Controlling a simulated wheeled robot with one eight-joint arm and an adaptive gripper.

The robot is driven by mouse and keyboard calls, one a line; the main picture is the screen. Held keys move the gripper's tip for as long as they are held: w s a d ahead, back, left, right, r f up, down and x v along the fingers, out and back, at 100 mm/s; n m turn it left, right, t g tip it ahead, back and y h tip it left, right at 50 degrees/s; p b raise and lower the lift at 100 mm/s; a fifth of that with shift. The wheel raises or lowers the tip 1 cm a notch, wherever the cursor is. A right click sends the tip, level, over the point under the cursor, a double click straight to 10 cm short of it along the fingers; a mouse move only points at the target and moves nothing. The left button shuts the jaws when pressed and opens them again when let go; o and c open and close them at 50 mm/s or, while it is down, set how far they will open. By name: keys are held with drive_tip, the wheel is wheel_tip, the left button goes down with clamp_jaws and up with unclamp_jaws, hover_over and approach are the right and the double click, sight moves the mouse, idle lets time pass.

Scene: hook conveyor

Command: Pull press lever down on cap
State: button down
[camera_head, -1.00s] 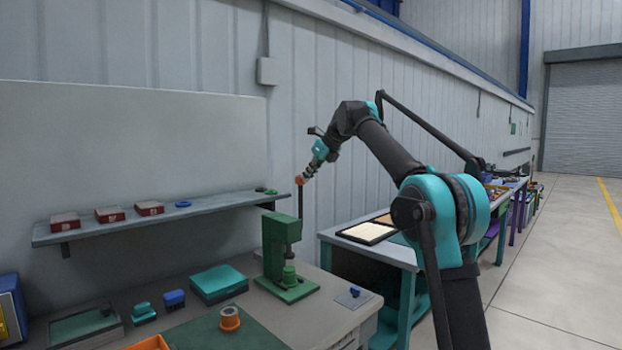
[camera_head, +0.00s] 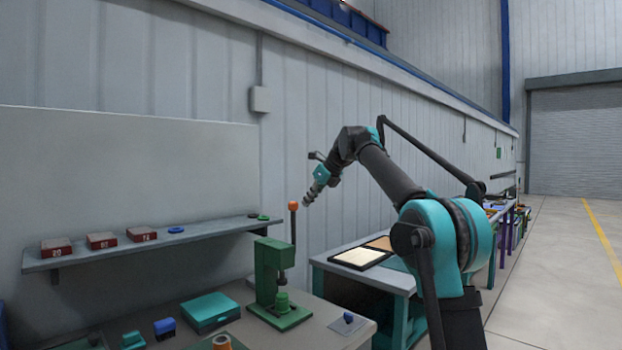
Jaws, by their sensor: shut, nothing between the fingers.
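A green bench press (camera_head: 268,265) stands on the grey workbench. Its lever (camera_head: 293,235) is a dark rod standing upright, topped by an orange knob (camera_head: 293,206). A green cap-like piece (camera_head: 282,301) sits under the press head on its base plate. My gripper (camera_head: 306,203) is shut and empty, just right of the orange knob and at about its height. A small gap shows between them in the picture; I cannot tell their distance in depth.
A teal box (camera_head: 210,312), a blue block (camera_head: 164,327) and an orange ring part (camera_head: 222,342) are left of the press. A wall shelf (camera_head: 150,243) carries red boxes. A second table (camera_head: 375,274) with trays stands to the right.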

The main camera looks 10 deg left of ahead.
wheel_tip(320, 180, up, 9)
drive_tip(key=s+d, duration=0.1)
drive_tip(key=d, duration=0.1)
idle(0.3)
